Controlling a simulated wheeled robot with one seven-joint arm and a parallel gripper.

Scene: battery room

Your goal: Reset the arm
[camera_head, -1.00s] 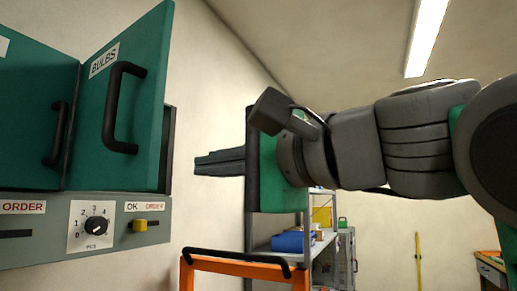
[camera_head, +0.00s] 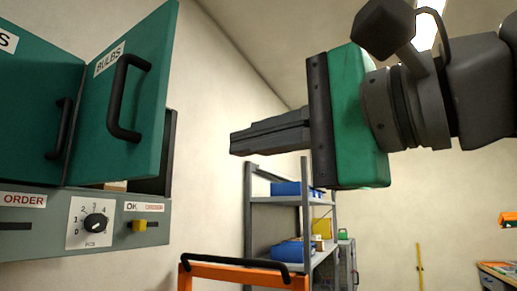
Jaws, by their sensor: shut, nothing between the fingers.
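My gripper (camera_head: 234,144) is in the upper middle of the head view. Its two dark fingers lie together, pointing left, with nothing between them. The green gripper body and the grey wrist links reach to the upper right. The fingertips are in open air, apart from the green cabinet on the left. The cabinet door labelled BULBS (camera_head: 151,120) stands open, with a black handle. My gripper touches nothing that I can see.
An orange frame (camera_head: 240,272) with a black handle stands below my gripper. A metal shelf (camera_head: 262,201) with blue bins (camera_head: 293,188) stands behind.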

